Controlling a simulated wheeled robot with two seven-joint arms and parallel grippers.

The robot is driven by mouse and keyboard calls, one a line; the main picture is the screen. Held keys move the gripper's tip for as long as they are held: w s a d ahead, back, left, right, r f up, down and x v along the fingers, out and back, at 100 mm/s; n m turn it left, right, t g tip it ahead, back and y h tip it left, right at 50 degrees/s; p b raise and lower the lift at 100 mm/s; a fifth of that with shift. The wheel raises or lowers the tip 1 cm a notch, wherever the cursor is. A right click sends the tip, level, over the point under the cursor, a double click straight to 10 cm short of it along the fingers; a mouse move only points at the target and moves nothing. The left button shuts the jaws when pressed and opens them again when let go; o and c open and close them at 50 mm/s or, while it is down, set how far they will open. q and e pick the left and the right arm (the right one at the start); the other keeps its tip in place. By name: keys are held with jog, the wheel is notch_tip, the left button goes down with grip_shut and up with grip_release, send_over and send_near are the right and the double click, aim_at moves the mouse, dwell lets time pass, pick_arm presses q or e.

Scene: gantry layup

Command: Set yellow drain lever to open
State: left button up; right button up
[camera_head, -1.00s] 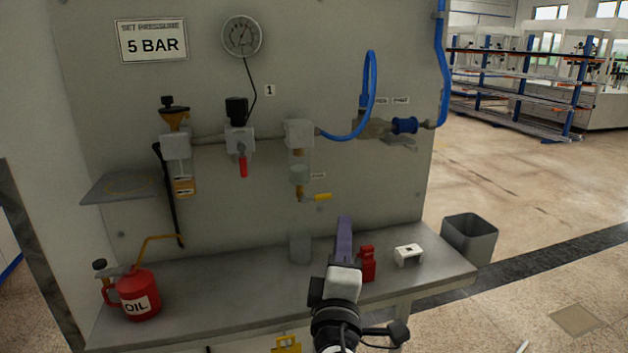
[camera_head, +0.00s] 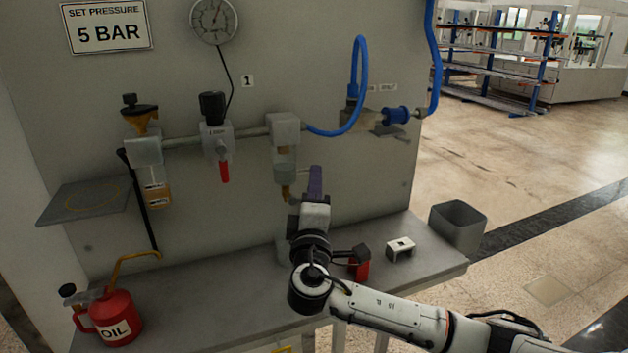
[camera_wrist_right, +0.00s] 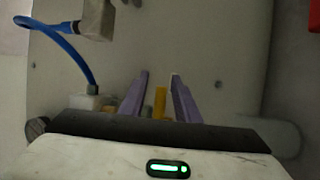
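The yellow drain lever (camera_wrist_right: 160,101) shows upright in the right wrist view, between the two purple fingers of my right gripper (camera_wrist_right: 160,77). Visible gaps remain on both sides of it, so the gripper is open around or in front of it; I cannot tell the depth. In the head view my right gripper (camera_head: 315,180) is at the brass drain valve (camera_head: 286,191) below the clear filter bowl (camera_head: 285,165). It hides the lever there. My left gripper is not in view.
A red lever (camera_head: 224,172) hangs under the regulator to the left. A blue hose (camera_head: 362,80) loops at the right of the panel. A grey bin (camera_head: 458,225) stands at the right.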

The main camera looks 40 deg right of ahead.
jog(key=shift+w+d, duration=0.2)
jog(key=shift+w, duration=0.1)
grip_shut()
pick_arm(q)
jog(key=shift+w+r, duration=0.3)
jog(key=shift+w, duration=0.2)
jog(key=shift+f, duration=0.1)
